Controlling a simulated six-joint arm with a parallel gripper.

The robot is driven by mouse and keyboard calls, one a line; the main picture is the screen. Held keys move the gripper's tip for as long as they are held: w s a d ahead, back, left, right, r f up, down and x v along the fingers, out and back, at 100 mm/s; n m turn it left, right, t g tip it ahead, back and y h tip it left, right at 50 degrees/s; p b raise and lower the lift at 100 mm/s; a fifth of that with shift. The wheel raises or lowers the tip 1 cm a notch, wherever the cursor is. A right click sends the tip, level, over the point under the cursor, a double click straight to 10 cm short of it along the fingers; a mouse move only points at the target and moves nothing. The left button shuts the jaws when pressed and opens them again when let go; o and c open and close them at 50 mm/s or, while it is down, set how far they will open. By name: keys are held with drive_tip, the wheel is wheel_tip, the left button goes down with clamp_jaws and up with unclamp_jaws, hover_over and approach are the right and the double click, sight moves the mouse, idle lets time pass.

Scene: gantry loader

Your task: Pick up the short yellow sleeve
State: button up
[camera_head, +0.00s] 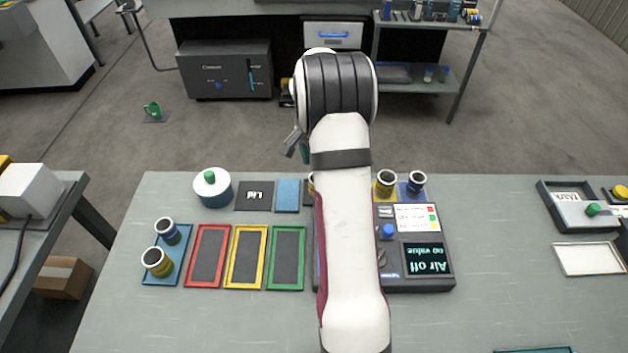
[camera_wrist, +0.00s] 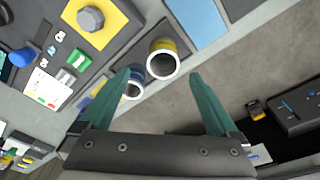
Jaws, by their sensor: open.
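My gripper (camera_wrist: 160,76) is open and empty, its two teal fingers apart in the wrist view. In the head view it is mostly hidden behind my arm, with a bit of teal (camera_head: 305,152) showing. A yellow sleeve with a white rim (camera_wrist: 163,58) shows between and beyond the fingertips, apart from them; only its edge (camera_head: 311,183) shows beside my arm in the head view. A blue sleeve (camera_wrist: 133,84) is next to it, partly behind the left finger. Other yellow sleeves stand behind the control box (camera_head: 386,184) and at left (camera_head: 157,262). I cannot tell which is short.
A blue sleeve (camera_head: 416,182) stands right of the yellow one. The control box (camera_head: 420,284) reads "Air off". A white-topped round container (camera_head: 212,187) and red, yellow and green frames lie left.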

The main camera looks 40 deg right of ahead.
drive_tip(key=f, duration=0.6)
drive_tip(key=shift+w+d+f, duration=0.15)
drive_tip(key=shift+w+d, duration=0.1)
drive_tip(key=shift+d, duration=0.05)
clamp_jaws()
